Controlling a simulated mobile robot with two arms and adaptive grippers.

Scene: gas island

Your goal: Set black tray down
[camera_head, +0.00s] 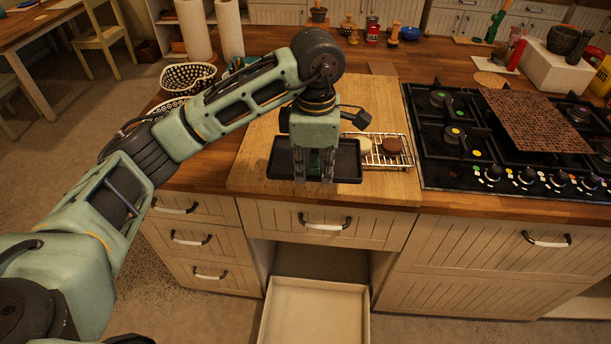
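The black tray (346,166) is a dark, shallow rectangle at the front of the light wooden board (258,138) on the counter. It looks level; I cannot tell whether it rests on the board or is just above it. My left gripper (314,180) points straight down over the middle of the tray, with its fingertips at the near rim. A gap shows between the two fingers. The fingers and the gripper's body hide part of the tray, so whether they clamp its rim is not clear. My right gripper is not in view.
Patterned baskets (187,78) are at the left. A drawer (315,305) stands open below.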

